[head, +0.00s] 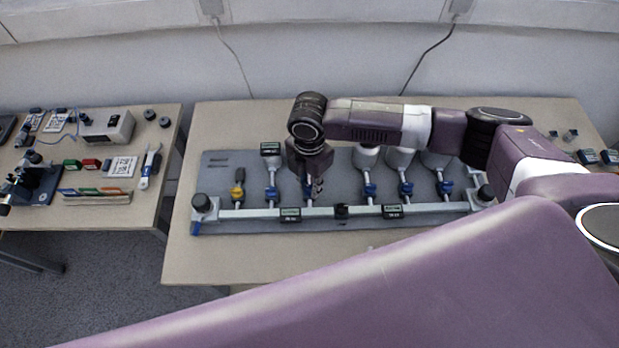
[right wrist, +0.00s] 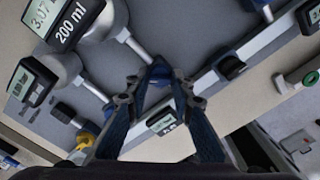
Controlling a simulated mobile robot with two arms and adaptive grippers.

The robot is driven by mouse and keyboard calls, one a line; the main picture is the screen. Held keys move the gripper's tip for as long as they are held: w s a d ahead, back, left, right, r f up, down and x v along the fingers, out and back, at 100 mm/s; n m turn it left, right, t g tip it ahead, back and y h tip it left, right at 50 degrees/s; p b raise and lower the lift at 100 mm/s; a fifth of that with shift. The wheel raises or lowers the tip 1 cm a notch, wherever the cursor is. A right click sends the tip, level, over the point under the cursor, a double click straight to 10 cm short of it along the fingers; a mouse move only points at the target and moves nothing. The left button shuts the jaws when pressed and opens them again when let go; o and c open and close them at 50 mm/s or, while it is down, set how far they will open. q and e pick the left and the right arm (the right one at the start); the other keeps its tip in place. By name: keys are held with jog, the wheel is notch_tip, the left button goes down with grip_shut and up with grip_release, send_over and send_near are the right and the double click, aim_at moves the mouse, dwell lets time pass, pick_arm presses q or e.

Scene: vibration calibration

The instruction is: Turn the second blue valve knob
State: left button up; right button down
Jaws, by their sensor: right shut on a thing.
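A row of blue valve knobs stands on the grey panel (head: 222,172) on the table. The leftmost blue knob (head: 271,193) is uncovered, and others, such as the blue knob (head: 369,190), sit further right. My right gripper (head: 310,188) points down over the second blue knob, mostly hiding it in the head view. In the right wrist view that second blue knob (right wrist: 160,71) sits between the fingertips of my right gripper (right wrist: 157,84), which is shut on it. My left gripper is not in view.
A yellow knob (head: 238,190) is at the panel's left end. A metal rail (head: 365,211) with small displays runs along the front. White flasks (head: 366,158) stand behind the knobs to the right. A side table (head: 90,213) at left holds instruments.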

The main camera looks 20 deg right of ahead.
aim_at(309, 187)
jog(key=n+p, duration=0.1)
jog(key=n, duration=0.3)
jog(key=shift+w+r+n+p, duration=0.1)
jog(key=shift+r+n+p, duration=0.1)
jog(key=shift+n+p, duration=0.15)
jog(key=n+p, duration=0.1)
jog(key=n, duration=0.3)
jog(key=shift+f, duration=0.1)
jog(key=shift+n, duration=0.25)
jog(key=c, duration=1.7)
grip_release()
jog(key=shift+o, duration=0.2)
notch_tip(309, 187, up, 12)
